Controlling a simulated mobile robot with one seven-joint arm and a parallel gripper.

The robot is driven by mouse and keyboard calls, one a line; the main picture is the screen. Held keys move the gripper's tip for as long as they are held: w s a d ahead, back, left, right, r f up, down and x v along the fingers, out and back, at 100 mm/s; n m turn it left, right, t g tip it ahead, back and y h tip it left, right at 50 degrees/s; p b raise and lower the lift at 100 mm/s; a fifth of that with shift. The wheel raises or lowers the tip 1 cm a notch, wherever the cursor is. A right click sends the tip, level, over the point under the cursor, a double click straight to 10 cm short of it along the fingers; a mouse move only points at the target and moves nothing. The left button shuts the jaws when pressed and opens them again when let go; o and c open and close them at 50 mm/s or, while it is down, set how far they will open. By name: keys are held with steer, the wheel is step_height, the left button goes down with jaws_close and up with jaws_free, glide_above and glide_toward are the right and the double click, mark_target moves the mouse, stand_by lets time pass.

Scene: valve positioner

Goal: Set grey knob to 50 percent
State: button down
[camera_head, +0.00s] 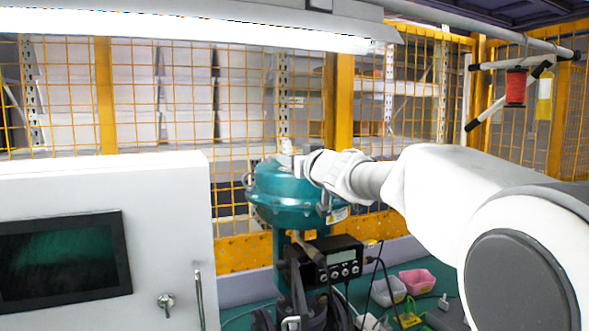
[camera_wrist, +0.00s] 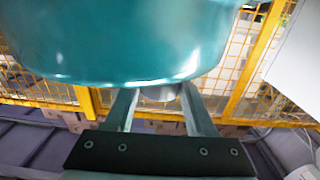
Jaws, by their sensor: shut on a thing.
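A teal rounded valve actuator (camera_head: 290,195) stands in the middle of the head view. Its smooth underside or side fills the top of the wrist view (camera_wrist: 120,40). My gripper (camera_head: 300,163) is at the upper part of the actuator, reaching in from the right. In the wrist view my two fingers (camera_wrist: 160,90) stand either side of a small grey round part, the grey knob (camera_wrist: 159,93), and are shut on it. The actuator partly covers the knob and fingertips. No scale or percent reading can be made out.
A black positioner box (camera_head: 338,258) with a display and small knobs sits below the actuator, with cables around it. A white cabinet (camera_head: 150,185) with a dark screen (camera_head: 62,262) stands left. Pink (camera_head: 417,281) and white bins lie on the green bench. Yellow mesh fencing is behind.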

steer(key=shift+f+m+t+h+b, duration=0.3)
steer(key=shift+m+h+b, duration=0.45)
steer(key=shift+b, duration=1.3)
steer(key=m+h+b, duration=0.1)
steer(key=h+b, duration=0.1)
steer(key=b, duration=0.3)
steer(key=shift+a, duration=0.15)
steer(key=m+h+b, duration=0.2)
steer(key=h+b, duration=0.2)
steer(key=b, duration=0.2)
steer(key=shift+t, duration=0.3)
steer(key=shift+r+m+h+b, duration=0.2)
steer(key=shift+m+h+b, duration=0.4)
steer(key=shift+m+h, duration=0.7)
steer(key=m+g+h+p, duration=0.1)
steer(key=h, duration=0.1)
steer(key=shift+r+h, duration=0.1)
steer(key=shift+h, duration=0.25)
steer(key=shift+m+g+h+p, duration=0.35)
steer(key=shift+m+g+h, duration=0.05)
steer(key=shift+m+h, duration=0.3)
steer(key=shift+h, duration=0.3)
steer(key=shift+c, duration=1.2)
jaws_free()
